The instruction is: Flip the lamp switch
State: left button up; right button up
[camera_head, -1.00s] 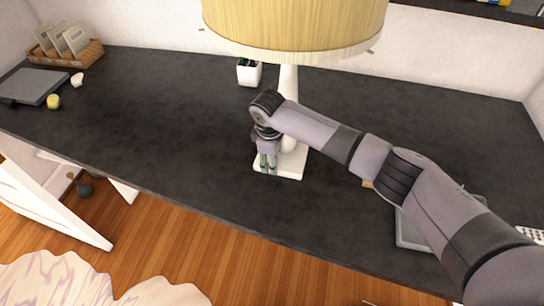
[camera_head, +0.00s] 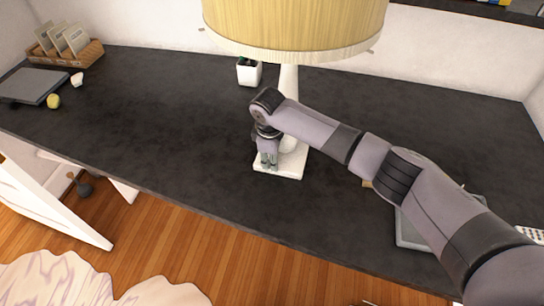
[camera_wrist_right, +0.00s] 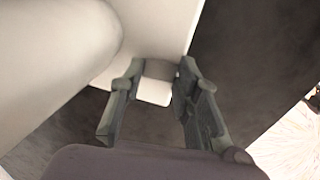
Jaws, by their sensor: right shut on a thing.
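The lamp has a pleated yellow shade (camera_head: 295,25), a white stem (camera_head: 289,80) and a square white base (camera_head: 293,168) on the dark desk. My right gripper (camera_head: 268,163) points down at the front left of the base. In the right wrist view its fingertips (camera_wrist_right: 158,75) are shut on the lamp switch (camera_wrist_right: 155,91), a small pale piece at the edge of the base (camera_wrist_right: 165,30). The stem fills the left of that view. The switch is too small to tell its position. My left gripper is not in view.
A small white pot (camera_head: 249,73) stands behind the lamp. A grey tray-like object (camera_head: 410,234) lies partly under my right arm. A basket of cards (camera_head: 66,53), a laptop (camera_head: 32,85) and a yellow-green ball (camera_head: 54,101) are at the far left. The desk left of the lamp is clear.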

jog(key=shift+w+g, duration=0.15)
jog(key=shift+g, duration=0.45)
jog(key=o, duration=1.2)
jog(key=shift+c, duration=0.2)
notch_tip(320, 180, up, 12)
jog(key=shift+s, duration=0.2)
